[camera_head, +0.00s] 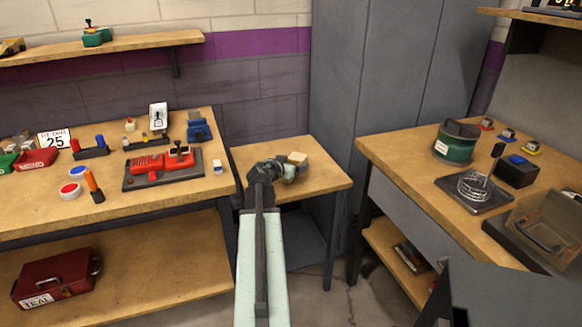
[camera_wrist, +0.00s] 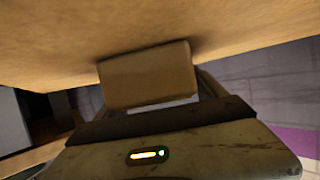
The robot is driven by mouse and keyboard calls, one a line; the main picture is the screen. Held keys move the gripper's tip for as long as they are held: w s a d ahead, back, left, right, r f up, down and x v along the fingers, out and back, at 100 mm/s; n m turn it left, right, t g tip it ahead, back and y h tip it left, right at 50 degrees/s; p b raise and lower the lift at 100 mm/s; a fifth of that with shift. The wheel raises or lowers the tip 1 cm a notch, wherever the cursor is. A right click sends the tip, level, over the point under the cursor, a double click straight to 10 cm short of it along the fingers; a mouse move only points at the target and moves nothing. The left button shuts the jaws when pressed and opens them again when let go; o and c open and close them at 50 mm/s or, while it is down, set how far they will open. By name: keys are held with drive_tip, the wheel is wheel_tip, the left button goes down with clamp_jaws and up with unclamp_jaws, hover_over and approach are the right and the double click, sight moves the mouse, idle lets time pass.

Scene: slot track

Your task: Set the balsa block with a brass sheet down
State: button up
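A pale tan block (camera_head: 297,158), which looks like the balsa block, is at the small wooden table (camera_head: 325,180) in the middle of the head view. No brass sheet can be made out.
A long workbench (camera_head: 110,215) on the left holds a red tool (camera_head: 158,163) on a dark base and several small items. A grey cabinet (camera_head: 400,70) stands behind. A right-hand bench (camera_head: 400,175) holds a green canister (camera_head: 456,143). The small table's right side is bare.

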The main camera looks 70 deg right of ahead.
drive_tip(key=shift+r, duration=0.3)
drive_tip(key=p+v, duration=0.3)
drive_tip(key=v, duration=0.4)
drive_tip(key=shift+a, duration=0.3)
